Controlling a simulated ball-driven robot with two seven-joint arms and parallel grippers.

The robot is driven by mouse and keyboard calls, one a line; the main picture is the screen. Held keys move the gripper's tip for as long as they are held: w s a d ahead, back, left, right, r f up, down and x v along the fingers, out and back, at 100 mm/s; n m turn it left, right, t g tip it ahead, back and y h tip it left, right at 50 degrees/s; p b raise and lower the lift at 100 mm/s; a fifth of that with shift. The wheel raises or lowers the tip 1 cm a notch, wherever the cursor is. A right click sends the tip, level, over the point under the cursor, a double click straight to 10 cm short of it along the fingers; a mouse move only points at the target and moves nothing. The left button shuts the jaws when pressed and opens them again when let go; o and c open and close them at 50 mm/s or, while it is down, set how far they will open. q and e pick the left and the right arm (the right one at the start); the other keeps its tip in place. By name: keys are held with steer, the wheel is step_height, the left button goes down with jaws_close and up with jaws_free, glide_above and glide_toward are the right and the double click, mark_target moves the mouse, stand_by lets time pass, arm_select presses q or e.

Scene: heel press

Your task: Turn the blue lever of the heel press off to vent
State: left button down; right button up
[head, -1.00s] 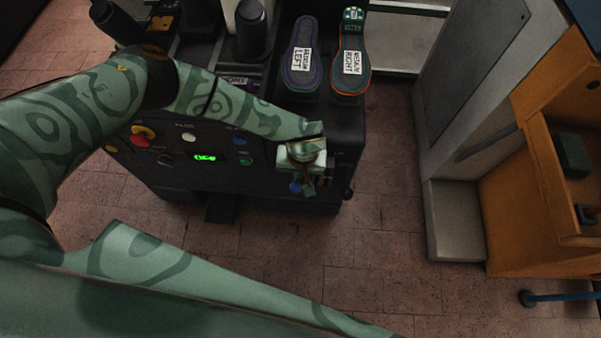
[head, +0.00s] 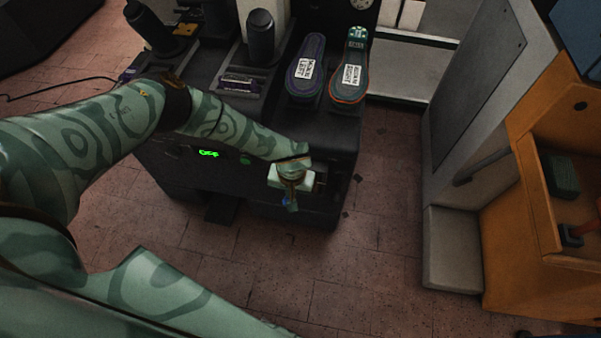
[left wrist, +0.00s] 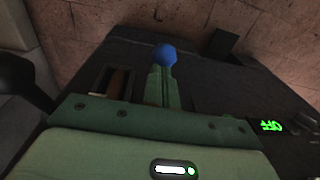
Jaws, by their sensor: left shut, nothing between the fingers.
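The heel press (head: 330,135) is a dark machine with insole-shaped pads on top. Its blue lever knob (left wrist: 165,55) shows just beyond the fingertips of my left gripper (left wrist: 163,80) in the left wrist view. The fingers are closed together, with nothing between them, and cover the lever's shaft. Whether they touch the knob I cannot tell. In the head view my left gripper (head: 291,196) is at the press's front right, and only a bit of blue shows below it. My right gripper is not in view.
A green OFF display (head: 208,153) glows on the press front and also shows in the left wrist view (left wrist: 273,126). My left arm hides much of the front panel. An orange cabinet (head: 515,215) and grey unit (head: 450,235) stand at right.

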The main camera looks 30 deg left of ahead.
arm_select(q)
steer(key=shift+s+f, duration=0.25)
steer(key=shift+f, duration=1.15)
steer(key=shift+f+b, duration=0.4)
steer(key=shift+f, duration=0.15)
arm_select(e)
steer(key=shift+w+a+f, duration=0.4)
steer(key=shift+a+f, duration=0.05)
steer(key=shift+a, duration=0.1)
arm_select(q)
steer(key=shift+s+f, duration=0.2)
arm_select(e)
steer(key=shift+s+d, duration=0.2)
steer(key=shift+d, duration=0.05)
